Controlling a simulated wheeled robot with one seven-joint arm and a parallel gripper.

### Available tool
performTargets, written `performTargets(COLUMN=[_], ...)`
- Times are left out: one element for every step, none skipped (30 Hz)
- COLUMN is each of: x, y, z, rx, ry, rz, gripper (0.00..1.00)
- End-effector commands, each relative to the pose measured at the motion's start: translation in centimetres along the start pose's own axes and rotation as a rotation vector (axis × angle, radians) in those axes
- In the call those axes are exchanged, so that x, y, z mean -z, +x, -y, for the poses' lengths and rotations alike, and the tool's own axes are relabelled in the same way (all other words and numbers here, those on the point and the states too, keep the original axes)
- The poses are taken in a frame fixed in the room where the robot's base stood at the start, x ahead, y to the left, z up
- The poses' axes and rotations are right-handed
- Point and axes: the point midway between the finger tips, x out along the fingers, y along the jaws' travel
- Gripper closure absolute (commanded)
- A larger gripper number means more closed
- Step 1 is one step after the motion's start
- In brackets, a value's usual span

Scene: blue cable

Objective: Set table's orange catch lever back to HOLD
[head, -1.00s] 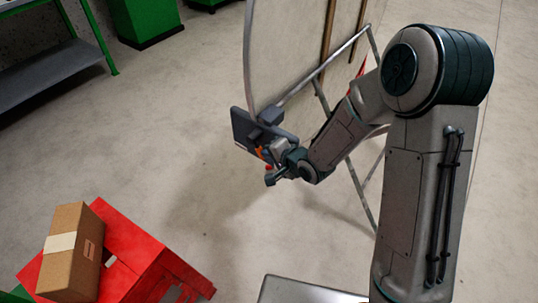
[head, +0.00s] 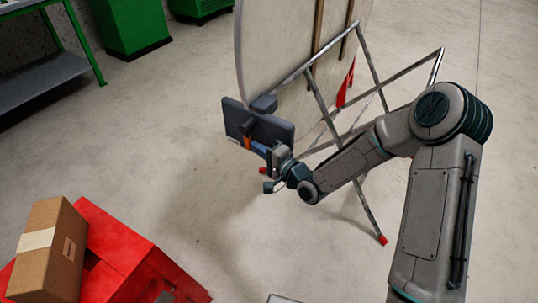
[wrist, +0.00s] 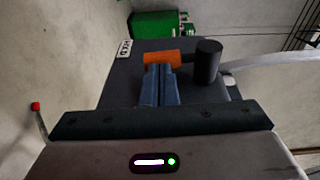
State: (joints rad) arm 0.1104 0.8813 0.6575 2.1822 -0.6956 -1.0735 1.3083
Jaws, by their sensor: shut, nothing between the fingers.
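The table (head: 285,80) stands with its round top tipped up on edge. A dark plate (head: 278,128) sits at its lower edge and carries the orange catch lever (head: 247,142). In the wrist view the orange lever (wrist: 162,57) lies sideways, its right end at a black round post (wrist: 208,62). A white label (wrist: 124,49) is left of the lever, its lettering only partly legible. My gripper (head: 256,147) has its blue fingers shut and empty. Its tips (wrist: 160,70) are right at the lever's near edge in the wrist view; I cannot tell whether they touch.
Tubular table legs (head: 372,205) with red feet spread below and right of my gripper. A red crate (head: 120,262) with a cardboard box (head: 48,250) stands lower left. A grey shelf (head: 40,82) and green cabinets (head: 130,28) are at the back. Floor between them is clear.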

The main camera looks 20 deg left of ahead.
Motion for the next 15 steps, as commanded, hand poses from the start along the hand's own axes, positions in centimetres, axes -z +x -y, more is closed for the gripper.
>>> performTargets(x=[-0.2, -0.2, -0.3, -0.4, -0.4, -0.4, -0.4, -0.4, -0.5, -0.4, -0.5, -0.5, -0.5, -0.6, -0.6], y=[0.4, 0.6, 0.8, 1.0, 1.2, 1.4, 1.6, 1.7, 1.9, 2.1, 2.2, 2.4, 2.6, 2.7, 2.9], z=[-1.3, -1.4, -1.5, -1.6, -1.7, -1.7, -1.8, -1.8, -1.8, -1.8, -1.5, -1.4, -1.5, -1.4, -1.4], rx=[0.046, 0.075, 0.113, 0.14, 0.168, 0.206, 0.232, 0.26, 0.295, 0.321, 0.317, 0.314, 0.312, 0.312, 0.312], ry=[0.014, 0.021, 0.028, 0.034, 0.039, 0.046, 0.052, 0.058, 0.065, 0.069, 0.064, 0.062, 0.061, 0.061, 0.062], rz=[0.001, 0.002, 0.003, 0.003, 0.002, 0.002, 0.001, 0.0, 0.0, -0.001, 0.0, 0.0, 0.001, 0.0, 0.0], gripper=[1.0, 1.0, 1.0, 1.0, 1.0, 1.0, 1.0, 1.0, 1.0, 1.0, 1.0, 1.0, 1.0, 1.0, 1.0])
